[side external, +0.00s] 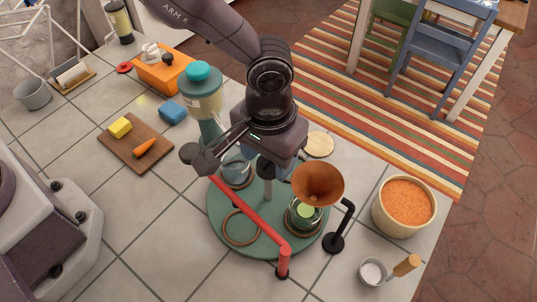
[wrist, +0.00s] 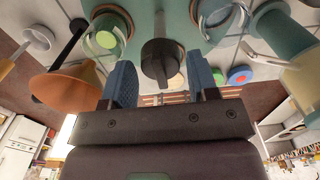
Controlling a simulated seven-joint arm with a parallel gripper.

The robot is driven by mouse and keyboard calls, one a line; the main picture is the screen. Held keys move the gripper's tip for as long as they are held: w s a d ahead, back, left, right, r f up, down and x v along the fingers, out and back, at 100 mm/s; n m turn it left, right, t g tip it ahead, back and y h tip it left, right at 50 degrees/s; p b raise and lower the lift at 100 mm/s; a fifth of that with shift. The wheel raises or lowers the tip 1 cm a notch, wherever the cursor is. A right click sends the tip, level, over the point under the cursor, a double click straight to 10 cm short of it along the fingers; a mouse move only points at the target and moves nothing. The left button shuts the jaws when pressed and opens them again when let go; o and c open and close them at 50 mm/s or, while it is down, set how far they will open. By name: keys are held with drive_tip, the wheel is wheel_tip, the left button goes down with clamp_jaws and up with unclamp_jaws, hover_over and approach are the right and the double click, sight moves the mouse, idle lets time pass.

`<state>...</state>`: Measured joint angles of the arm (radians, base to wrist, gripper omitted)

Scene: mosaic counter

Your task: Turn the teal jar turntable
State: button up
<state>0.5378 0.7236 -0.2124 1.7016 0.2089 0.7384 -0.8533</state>
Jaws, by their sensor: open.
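The teal turntable (side external: 217,205) is a round disc on the tiled counter, under my gripper. A black knob (side external: 266,166) on a grey post stands at its middle; the knob also shows in the wrist view (wrist: 161,62). A jar with a green top (side external: 305,211) sits in a ring below the copper funnel, and a clear jar (side external: 236,172) sits at the back left. The front left ring (side external: 240,229) is empty. My gripper (wrist: 158,64) is open, its blue fingers either side of the knob in the wrist view. I cannot tell whether they reach down around it.
A red bar (side external: 248,215) crosses low over the turntable's front. The copper funnel (side external: 318,184) hangs from a black stand (side external: 336,242) at right. A teal-topped dispenser (side external: 201,88) stands behind left. An orange-filled tub (side external: 404,206) and a small cup (side external: 373,271) are at right.

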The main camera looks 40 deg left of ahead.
drive_tip(key=shift+f, duration=0.4)
drive_tip(key=shift+c, duration=0.4)
drive_tip(key=c, duration=0.9)
